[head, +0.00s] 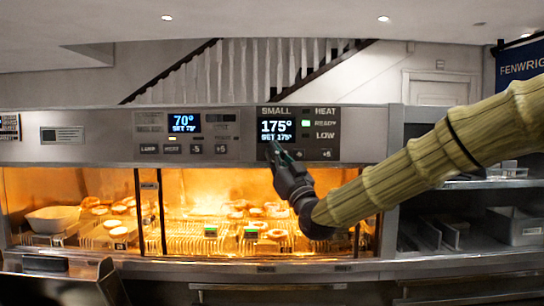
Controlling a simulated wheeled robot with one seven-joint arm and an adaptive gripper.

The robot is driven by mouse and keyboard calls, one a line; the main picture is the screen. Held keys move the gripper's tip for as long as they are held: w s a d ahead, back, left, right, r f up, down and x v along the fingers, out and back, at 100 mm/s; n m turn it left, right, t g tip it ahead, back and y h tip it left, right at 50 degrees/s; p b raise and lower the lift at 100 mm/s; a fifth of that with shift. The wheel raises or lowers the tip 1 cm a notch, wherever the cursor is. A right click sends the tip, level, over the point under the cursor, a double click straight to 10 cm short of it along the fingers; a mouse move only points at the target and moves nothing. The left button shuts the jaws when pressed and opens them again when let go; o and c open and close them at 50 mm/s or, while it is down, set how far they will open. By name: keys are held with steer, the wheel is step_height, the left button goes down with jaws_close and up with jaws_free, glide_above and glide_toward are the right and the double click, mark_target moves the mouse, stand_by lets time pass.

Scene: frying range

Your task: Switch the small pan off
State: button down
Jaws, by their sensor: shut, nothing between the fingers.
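The small pan's control panel (326,127) is a dark plate labelled SMALL on the front of the range hood. Its display (276,131) reads 175° with SET 175° below. Lamps marked HEAT, READY and LOW sit to its right, and the READY lamp (306,123) is lit green. Buttons run along the panel's bottom, one marked -5 and one +5 (327,155). My gripper (273,148) is shut and empty, its tip at the lower left of this panel and covering the buttons there. I cannot tell if it touches the panel.
Below is a lit food bay with a white bowl (53,219), racks and fried items. Metal shelves (470,220) stand at the right, behind my arm.

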steer(key=shift+w+f, duration=0.1)
steer(key=shift+w, duration=0.05)
stand_by(0.6)
steer(key=shift+w+b, duration=0.3)
steer(key=shift+b, duration=0.1)
steer(key=shift+s, duration=0.15)
steer(key=shift+s+b, duration=0.35)
steer(key=shift+b, duration=0.2)
steer(key=shift+s+b, duration=1.4)
steer(key=shift+s, duration=1.55)
